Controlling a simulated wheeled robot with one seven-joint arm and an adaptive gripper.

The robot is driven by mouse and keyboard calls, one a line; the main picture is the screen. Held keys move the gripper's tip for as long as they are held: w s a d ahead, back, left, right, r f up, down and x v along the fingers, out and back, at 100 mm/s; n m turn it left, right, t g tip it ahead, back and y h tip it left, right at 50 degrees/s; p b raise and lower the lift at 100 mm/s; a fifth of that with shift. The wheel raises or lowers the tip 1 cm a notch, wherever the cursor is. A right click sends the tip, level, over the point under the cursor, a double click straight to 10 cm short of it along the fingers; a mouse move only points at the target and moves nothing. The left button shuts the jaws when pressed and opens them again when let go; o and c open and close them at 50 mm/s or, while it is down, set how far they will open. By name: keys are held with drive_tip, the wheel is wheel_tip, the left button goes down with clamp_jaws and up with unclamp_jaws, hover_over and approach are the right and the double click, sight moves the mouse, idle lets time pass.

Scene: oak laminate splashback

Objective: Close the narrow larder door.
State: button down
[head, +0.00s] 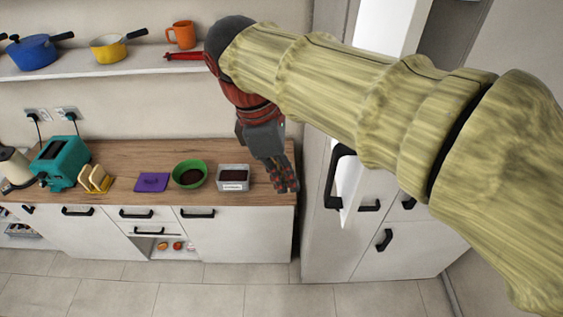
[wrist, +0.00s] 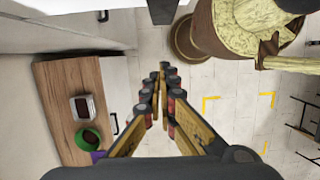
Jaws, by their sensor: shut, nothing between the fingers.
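The narrow larder door (head: 348,187) is part of the tall white unit at the right of the head view. It stands open, swung out toward me and seen nearly edge-on. A black bar handle (head: 333,178) is on its left side. My arm crosses in front of the door's middle and hides part of it. My gripper (head: 286,182) points down, left of the door and its handle, near the right end of the worktop, apart from the door. In the wrist view its fingers (wrist: 166,88) come together at the tips, with nothing between them.
The wooden worktop (head: 226,149) holds a grey tray (head: 233,170), green bowl (head: 203,167), purple cloth (head: 152,182), toast rack (head: 95,179) and teal toaster (head: 62,161). A shelf (head: 100,65) with pans and an orange mug (head: 181,35) is above. The floor (head: 190,292) in front is clear.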

drive_tip(key=shift+s+d+f+p, duration=0.1)
drive_tip(key=shift+d+f, duration=0.2)
drive_tip(key=shift+d, duration=0.45)
drive_tip(key=shift+s+d+f+p, duration=0.15)
drive_tip(key=shift+d+f, duration=0.2)
drive_tip(key=shift+d, duration=0.4)
drive_tip(key=shift+w+d+f+p, duration=0.1)
drive_tip(key=shift+d+f, duration=0.2)
drive_tip(key=shift+d, duration=0.45)
drive_tip(key=shift+s+d, duration=0.1)
